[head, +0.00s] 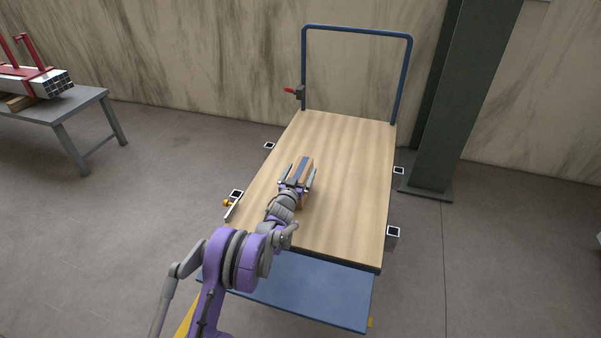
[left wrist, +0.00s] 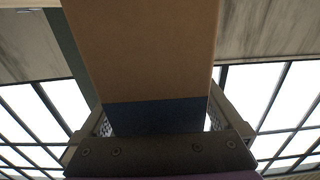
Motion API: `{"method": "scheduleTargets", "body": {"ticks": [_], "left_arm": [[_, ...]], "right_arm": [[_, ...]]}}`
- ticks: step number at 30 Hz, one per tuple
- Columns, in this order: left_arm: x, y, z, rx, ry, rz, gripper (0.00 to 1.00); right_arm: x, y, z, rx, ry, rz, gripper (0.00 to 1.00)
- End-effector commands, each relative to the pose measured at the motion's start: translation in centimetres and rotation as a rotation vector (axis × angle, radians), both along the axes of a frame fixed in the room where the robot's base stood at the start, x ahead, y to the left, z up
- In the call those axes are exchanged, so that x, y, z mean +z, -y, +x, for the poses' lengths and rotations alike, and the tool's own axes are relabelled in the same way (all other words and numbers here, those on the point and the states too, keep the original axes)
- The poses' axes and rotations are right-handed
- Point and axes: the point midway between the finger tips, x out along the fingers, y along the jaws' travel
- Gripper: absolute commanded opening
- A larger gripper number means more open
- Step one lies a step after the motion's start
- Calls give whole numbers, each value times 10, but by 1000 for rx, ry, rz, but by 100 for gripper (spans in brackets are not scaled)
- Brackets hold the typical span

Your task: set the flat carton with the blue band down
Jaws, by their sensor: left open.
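The flat carton (head: 304,164) is brown with a dark blue band. It is at the wooden deck of the cart (head: 345,150), left of the deck's middle; whether its underside touches the wood is hidden. My left gripper (head: 299,175) is open, with one finger on each side of the carton. In the left wrist view the carton (left wrist: 145,50) fills the upper middle, its blue band close to the gripper's palm, between the fingers. My right gripper is not in view.
The cart has a blue handle frame (head: 358,31) at the far end and a blue lower shelf (head: 310,290). Square metal posts (head: 393,232) stand around the deck. A dark green column (head: 460,100) rises at the right. The deck's far and right parts are clear.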

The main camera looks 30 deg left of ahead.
Motion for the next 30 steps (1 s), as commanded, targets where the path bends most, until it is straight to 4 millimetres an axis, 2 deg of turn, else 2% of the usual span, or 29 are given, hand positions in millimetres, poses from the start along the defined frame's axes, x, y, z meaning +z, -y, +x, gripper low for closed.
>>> {"method": "scheduleTargets", "body": {"ticks": [5,12,18,26,30], "left_arm": [[2,6,-27,0,0,1,100],[2,19,-78,0,1,0,100],[1,26,-107,0,0,1,100],[2,29,-117,0,-2,-1,100],[16,37,-119,16,-41,-11,100]], "right_arm": [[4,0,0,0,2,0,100],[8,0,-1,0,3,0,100],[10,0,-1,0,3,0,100],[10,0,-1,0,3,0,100],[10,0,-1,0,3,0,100]]}}
